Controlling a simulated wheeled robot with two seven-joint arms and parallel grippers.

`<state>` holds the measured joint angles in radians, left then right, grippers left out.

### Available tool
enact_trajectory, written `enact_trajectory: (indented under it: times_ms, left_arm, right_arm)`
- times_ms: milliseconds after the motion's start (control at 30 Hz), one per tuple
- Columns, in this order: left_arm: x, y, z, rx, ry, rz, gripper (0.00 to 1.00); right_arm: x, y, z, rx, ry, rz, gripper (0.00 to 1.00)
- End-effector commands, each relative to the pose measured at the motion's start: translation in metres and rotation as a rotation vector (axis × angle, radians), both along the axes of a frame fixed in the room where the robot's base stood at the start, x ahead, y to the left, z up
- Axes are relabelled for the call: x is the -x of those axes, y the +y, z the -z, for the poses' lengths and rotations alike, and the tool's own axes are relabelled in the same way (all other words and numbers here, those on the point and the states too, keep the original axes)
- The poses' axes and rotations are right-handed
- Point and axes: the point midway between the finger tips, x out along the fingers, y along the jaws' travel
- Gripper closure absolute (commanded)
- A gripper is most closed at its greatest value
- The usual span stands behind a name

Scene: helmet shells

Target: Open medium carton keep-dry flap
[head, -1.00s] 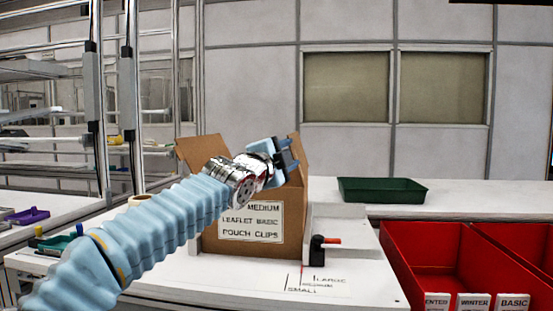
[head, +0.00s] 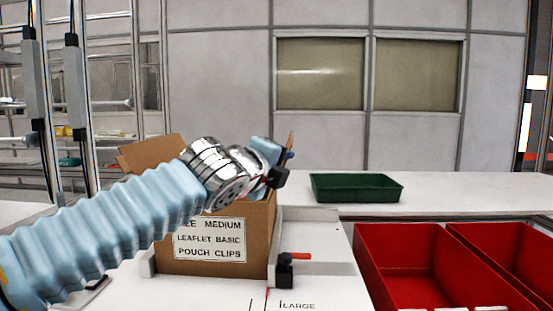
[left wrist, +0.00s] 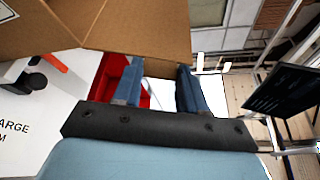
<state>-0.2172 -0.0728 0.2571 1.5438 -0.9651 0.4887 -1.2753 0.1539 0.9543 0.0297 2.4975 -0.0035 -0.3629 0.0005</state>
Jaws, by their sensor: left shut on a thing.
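The medium carton (head: 165,250) stands on the white bench, a label on its front. A flap (head: 150,152) sticks up and outward on its left. A thin edge of the right flap (head: 290,141) shows beside my left gripper (head: 283,166), which is at the carton's upper right edge. In the left wrist view, brown cardboard (left wrist: 130,30) fills the top and reaches my left gripper's fingers (left wrist: 160,88). The gripper is shut on the right flap; the exact contact is partly hidden. My left arm covers the carton's upper front. My right gripper is not in view.
A clamp with a red handle (head: 287,268) sits on the bench just right of the carton. Red bins (head: 405,250) stand further right. A green tray (head: 356,187) lies on the back counter. Steel racks stand at the left.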

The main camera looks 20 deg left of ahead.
Motion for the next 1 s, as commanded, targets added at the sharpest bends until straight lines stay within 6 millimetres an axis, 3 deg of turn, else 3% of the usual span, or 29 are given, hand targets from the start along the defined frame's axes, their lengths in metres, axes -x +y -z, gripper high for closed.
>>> enact_trajectory:
  times_ms: [567, 600, 767, 1000]
  left_arm:
    - [0.0043, -0.0033, 0.0029, -0.029, 0.011, 0.001, 1.0]
    - [0.0042, -0.0032, 0.003, -0.029, 0.011, 0.001, 0.54]
    - [0.0043, -0.003, 0.0024, -0.029, 0.01, 0.001, 0.32]
    - [0.0046, -0.0028, 0.0017, -0.029, 0.009, 0.0, 0.32]
  right_arm:
    - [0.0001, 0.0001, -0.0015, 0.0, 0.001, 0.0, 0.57]
    - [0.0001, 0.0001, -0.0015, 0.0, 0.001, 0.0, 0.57]
    - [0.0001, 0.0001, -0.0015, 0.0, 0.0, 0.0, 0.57]
    - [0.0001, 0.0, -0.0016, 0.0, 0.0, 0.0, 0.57]
